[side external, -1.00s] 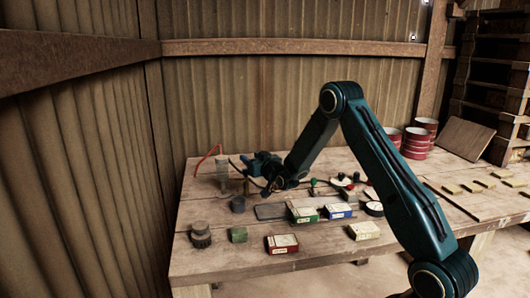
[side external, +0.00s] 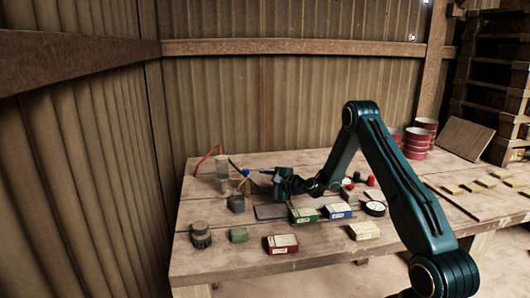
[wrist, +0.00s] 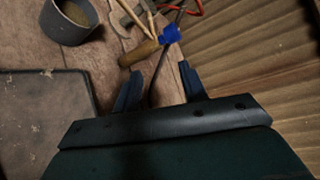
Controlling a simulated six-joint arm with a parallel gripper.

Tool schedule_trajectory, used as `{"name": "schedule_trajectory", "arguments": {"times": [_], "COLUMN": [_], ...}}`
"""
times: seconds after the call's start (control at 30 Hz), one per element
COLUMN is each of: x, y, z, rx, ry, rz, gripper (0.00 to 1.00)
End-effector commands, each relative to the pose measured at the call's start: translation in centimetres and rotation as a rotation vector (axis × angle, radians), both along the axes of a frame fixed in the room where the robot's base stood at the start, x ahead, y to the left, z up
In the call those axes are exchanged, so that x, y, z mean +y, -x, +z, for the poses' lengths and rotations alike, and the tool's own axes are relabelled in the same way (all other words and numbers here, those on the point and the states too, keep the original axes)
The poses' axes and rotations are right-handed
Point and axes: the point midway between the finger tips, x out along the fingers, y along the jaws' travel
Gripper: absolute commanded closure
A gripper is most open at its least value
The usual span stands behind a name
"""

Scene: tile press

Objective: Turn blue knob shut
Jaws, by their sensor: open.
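The blue knob (side external: 246,173) stands just left of my gripper in the side view. In the wrist view the blue knob (wrist: 171,34) sits at the end of a tan, brass-like cylinder (wrist: 138,53), ahead of the fingertips. My gripper (side external: 274,177) is low over the table and points left toward the knob. In the wrist view my gripper (wrist: 159,72) has its two fingers apart with nothing held between them. The knob appears apart from both fingers. How far the knob is turned cannot be told.
A grey cup (wrist: 72,20) and a dark flat tray (wrist: 55,115) lie left of the fingers. A clear cylinder (side external: 222,175) with a red hose stands behind. The corrugated wall (wrist: 260,60) is close.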

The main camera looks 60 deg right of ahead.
Motion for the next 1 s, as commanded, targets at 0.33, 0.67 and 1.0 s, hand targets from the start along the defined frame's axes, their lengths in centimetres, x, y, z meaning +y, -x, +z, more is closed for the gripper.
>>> {"name": "schedule_trajectory", "arguments": {"times": [0.33, 0.67, 1.0], "x": [-0.5, -0.7, -0.7], "y": [2.9, 5.2, 5.4], "z": [0.3, 1.8, 2.0], "rx": [-0.116, -0.172, -0.177], "ry": [-0.726, -1.173, -1.222], "rz": [0.019, 0.070, 0.079], "gripper": [0.58, 0.58, 0.58]}}
